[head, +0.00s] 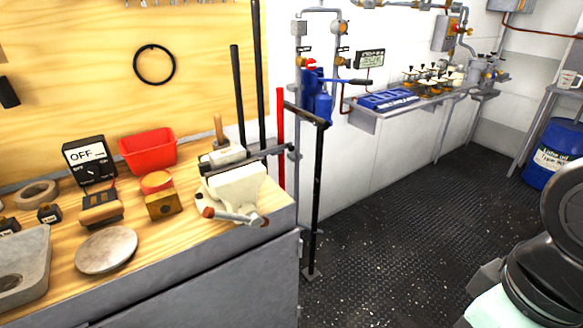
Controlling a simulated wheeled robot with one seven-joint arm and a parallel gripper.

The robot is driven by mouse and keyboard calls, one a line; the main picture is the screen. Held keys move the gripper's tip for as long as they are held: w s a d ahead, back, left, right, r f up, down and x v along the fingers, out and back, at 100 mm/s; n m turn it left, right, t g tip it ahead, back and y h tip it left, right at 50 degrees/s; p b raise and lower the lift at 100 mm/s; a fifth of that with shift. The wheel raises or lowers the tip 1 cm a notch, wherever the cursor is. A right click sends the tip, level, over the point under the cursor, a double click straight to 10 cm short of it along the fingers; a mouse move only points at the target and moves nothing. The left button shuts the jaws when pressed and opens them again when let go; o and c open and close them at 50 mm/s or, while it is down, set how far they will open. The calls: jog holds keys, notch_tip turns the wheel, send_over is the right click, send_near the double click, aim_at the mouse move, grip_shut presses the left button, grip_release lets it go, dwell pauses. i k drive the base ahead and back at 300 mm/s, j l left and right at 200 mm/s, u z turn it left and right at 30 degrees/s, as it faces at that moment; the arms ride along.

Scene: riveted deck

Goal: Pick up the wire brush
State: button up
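A wood-backed block with a dark lower part (101,208) lies on the wooden workbench (205,262); it may be the wire brush, but I cannot tell for sure at this size. A wooden handle (219,128) stands up behind the vise; what it belongs to is partly hidden. My gripper is not in view; only dark, rounded parts of my own body show at the lower right, well apart from the bench.
A black post (316,190) stands beside the bench. The deck (400,225) is open.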

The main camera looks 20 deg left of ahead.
aim_at(100, 216)
jog(key=k+u, duration=0.1)
jog(key=u, duration=0.3)
jog(key=j+u, duration=0.15)
jog(key=u, duration=0.3)
jog(key=k+j+u, duration=0.1)
jog(key=u, duration=0.3)
jog(key=j+u, duration=0.15)
jog(key=u, duration=0.25)
jog(key=z, duration=0.65)
